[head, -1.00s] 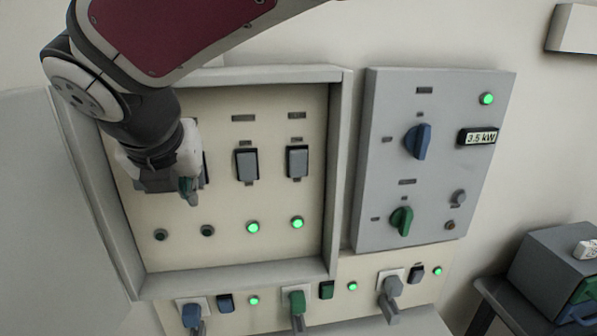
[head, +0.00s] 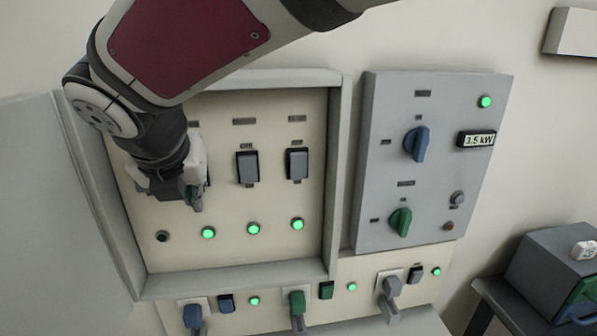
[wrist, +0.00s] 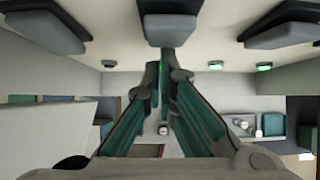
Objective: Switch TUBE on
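My gripper (head: 196,200) is in front of the left part of an open wall cabinet (head: 337,180). In the wrist view its green-padded fingers (wrist: 165,72) come together at the tips and look shut, with nothing seen between them. They point at the lower end of a dark rocker switch (wrist: 166,28); contact cannot be told. This switch is mostly hidden by my gripper in the head view. Two more rockers (head: 247,167) and (head: 297,163) show to its right. Below the row, the leftmost lamp (head: 162,236) is dark and the second lamp (head: 208,233) is green. The labels, including TUBE, are unreadable.
Right of the cabinet is a grey panel (head: 380,200) with a blue knob (head: 416,144) and a green knob (head: 400,221). Plugs in sockets (head: 297,300) stick out below. The cabinet's open door (head: 50,200) stands at left.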

